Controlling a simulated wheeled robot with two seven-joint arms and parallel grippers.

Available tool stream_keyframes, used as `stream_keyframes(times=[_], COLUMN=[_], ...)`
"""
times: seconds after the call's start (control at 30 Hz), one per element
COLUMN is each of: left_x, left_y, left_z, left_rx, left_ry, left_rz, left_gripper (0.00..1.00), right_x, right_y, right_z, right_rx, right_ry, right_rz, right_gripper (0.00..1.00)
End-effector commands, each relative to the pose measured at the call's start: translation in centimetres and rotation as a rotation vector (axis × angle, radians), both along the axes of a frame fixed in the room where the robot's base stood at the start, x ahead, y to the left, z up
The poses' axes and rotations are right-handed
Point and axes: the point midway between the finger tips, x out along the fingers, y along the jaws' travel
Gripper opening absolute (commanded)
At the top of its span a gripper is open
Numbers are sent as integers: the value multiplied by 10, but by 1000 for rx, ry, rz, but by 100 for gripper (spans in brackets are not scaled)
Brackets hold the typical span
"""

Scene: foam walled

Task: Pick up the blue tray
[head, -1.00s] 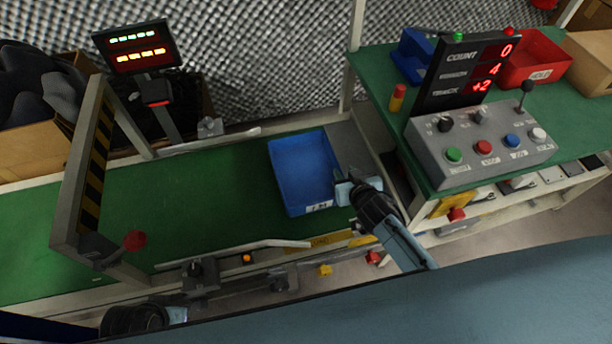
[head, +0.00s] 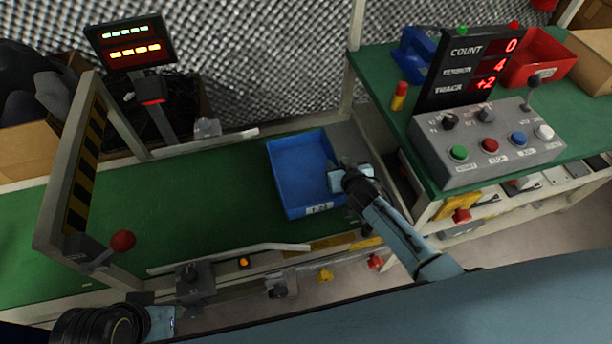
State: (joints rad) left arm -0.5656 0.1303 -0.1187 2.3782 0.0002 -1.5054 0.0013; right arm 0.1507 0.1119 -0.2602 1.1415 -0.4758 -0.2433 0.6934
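The blue tray (head: 293,170) is a shallow, empty bin with a white label on its front wall. It lies on the right part of the green conveyor belt (head: 170,205). My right gripper (head: 336,176) is at the tray's right wall, its tip overlapping the rim in the picture. I cannot tell whether its fingers straddle the wall or hold it. My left gripper (head: 162,322) is at the bottom left, well away from the tray, partly cut off by the frame edge; its finger opening is not clear.
A striped gate (head: 88,165) with a red knob stands over the belt at left. A rail (head: 230,256) runs along the belt's front. To the right, a green bench holds a grey button panel (head: 490,145), a count display (head: 470,65) and a red bin (head: 535,60).

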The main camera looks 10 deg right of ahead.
Motion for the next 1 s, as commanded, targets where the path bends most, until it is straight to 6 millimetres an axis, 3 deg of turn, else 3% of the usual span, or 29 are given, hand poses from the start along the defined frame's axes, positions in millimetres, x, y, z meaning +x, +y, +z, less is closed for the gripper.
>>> stream_keyframes(times=[0.17,0.43,1.0], left_x=[0,0,0], left_y=[0,0,0], left_z=[0,0,1], left_rx=[0,0,0], left_ry=[0,0,-2], left_rz=[0,0,0], left_gripper=[36,36,36], right_x=[0,0,1], right_y=[0,0,0], right_z=[0,0,3], right_rx=[0,0,1], right_ry=[0,0,-4], right_rz=[0,0,0], right_gripper=[30,0,0])
